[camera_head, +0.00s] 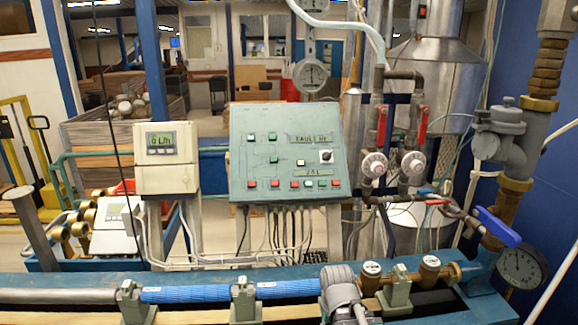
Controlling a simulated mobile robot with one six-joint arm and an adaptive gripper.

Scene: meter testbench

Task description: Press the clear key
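A white display box (166,158) stands on a post left of centre, its screen (160,142) lit green and seeming to read "0 L/h". A row of small keys (160,152) shows just under the screen. Their labels are too small to read, so I cannot tell which one is the clear key. To its right, a sloped grey-green control panel (240,140) carries several green and red buttons and a black knob (326,156). I see no key marked clear there.
Valves with red handles (422,124), a blue lever (497,227) and a gauge (522,267) stand at right. White meters (113,243) sit lower left.

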